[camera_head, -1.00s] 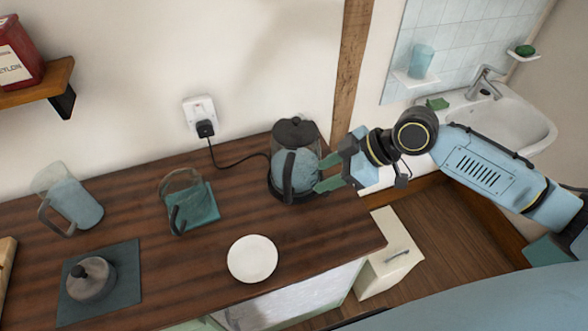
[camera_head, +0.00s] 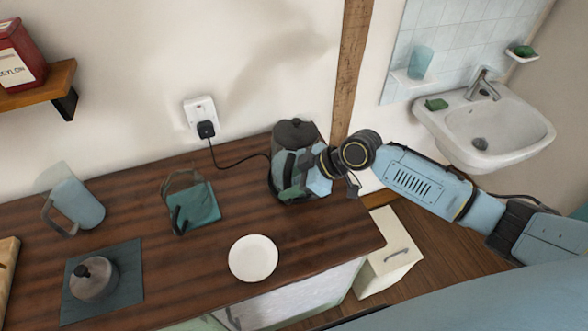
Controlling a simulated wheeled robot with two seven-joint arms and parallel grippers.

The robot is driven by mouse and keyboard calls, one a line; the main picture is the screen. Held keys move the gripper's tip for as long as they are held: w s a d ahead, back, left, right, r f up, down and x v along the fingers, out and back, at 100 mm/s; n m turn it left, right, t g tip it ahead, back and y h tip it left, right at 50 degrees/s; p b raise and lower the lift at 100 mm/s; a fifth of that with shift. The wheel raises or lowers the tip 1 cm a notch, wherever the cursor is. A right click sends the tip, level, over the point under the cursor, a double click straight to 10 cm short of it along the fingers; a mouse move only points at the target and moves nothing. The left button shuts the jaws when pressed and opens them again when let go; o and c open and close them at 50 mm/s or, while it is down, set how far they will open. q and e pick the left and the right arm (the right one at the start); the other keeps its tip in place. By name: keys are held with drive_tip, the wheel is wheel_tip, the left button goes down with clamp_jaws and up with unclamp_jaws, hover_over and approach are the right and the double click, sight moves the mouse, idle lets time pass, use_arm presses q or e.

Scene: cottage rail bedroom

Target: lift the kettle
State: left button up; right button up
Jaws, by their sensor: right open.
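The kettle (camera_head: 294,136) stands upright at the back right of the wooden counter, with a dark lid, a dark handle facing me and a black cord. My right gripper (camera_head: 294,175) is at the front of the kettle, its green fingers open around the handle area. It hides the lower front of the kettle. I cannot tell whether the fingers touch the handle. My left gripper is out of view.
The cord runs to a wall socket (camera_head: 200,110). A sink (camera_head: 490,130) is at right.

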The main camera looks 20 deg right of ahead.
drive_tip(key=shift+x, duration=0.8)
clamp_jaws()
idle(0.7)
drive_tip(key=shift+w+r, duration=0.15)
drive_tip(key=shift+r, duration=0.05)
